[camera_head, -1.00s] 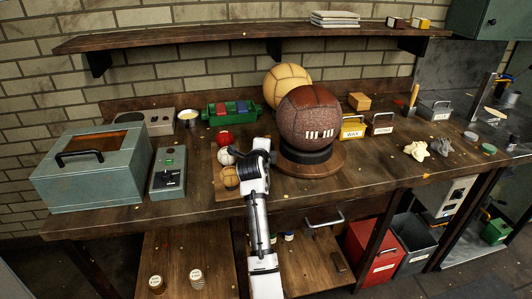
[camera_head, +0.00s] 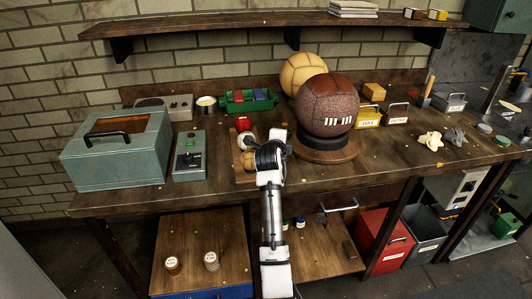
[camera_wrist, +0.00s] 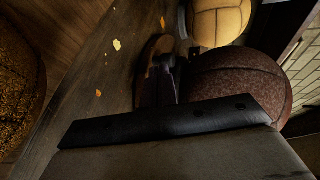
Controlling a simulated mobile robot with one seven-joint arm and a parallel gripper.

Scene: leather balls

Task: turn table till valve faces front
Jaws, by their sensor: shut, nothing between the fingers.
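A large brown leather ball (camera_head: 326,98) with a row of white lacing marks on its lower front rests on a black ring (camera_head: 322,146) on a round wooden turntable (camera_head: 338,157). The ball also fills the right of the wrist view (camera_wrist: 240,80). I cannot make out a valve for certain. In the head view my wrist hides the fingers, left of the turntable.
A tan ball (camera_head: 301,72) stands behind the brown one. Small balls, including a red one (camera_head: 243,123), sit close to my wrist. A grey-green box (camera_head: 115,150) is at left. Labelled trays (camera_head: 367,117) stand right of the turntable.

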